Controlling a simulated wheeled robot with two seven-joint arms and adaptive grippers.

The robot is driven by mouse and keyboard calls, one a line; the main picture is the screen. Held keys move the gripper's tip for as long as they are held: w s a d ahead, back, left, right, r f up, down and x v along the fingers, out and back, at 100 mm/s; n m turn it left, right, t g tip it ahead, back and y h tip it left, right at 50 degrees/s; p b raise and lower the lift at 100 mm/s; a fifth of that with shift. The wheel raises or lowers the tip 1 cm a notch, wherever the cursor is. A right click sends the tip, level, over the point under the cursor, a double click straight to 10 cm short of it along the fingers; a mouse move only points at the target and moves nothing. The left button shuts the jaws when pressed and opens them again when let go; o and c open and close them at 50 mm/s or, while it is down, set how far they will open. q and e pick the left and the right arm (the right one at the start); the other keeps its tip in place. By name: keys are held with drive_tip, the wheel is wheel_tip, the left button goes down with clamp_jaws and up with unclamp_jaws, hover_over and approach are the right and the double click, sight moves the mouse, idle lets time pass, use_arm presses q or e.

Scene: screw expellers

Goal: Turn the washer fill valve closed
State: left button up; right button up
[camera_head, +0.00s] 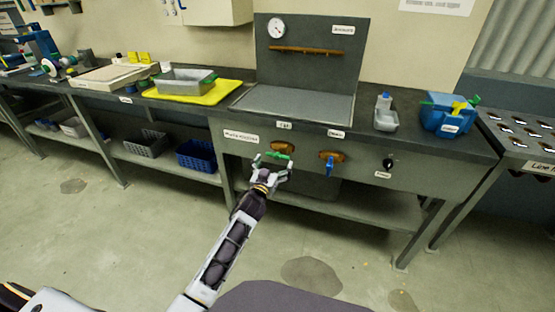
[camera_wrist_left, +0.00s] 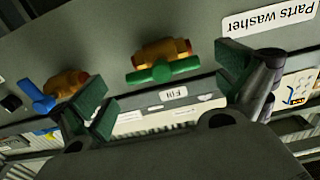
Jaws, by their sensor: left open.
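The fill valve (camera_head: 284,146) is a brass body with a green handle on the front panel of the parts washer (camera_head: 243,136), under the "Fill" label. In the left wrist view the green handle (camera_wrist_left: 163,70) lies lengthwise, in line with the brass body (camera_wrist_left: 162,50). My left gripper (camera_head: 272,163) is open in front of this valve. In the wrist view its two green-padded fingers stand on either side of the handle, with visible gaps and no clear contact. My right gripper is not in view.
A second brass valve (camera_head: 332,156) with a blue handle pointing down sits to the right. A black knob (camera_head: 389,164) is farther right. The washer's basin (camera_head: 295,103) is above the panel, and a lower shelf (camera_head: 370,207) is below it. Open floor lies in front.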

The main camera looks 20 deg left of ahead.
sight(278, 155)
use_arm(q)
drive_tip(key=w, duration=0.4)
drive_tip(key=shift+b, duration=0.4)
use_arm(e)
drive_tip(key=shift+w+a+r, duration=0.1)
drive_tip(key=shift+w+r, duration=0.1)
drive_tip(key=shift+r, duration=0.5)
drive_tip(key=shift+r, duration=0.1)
use_arm(q)
drive_tip(key=c, duration=0.9)
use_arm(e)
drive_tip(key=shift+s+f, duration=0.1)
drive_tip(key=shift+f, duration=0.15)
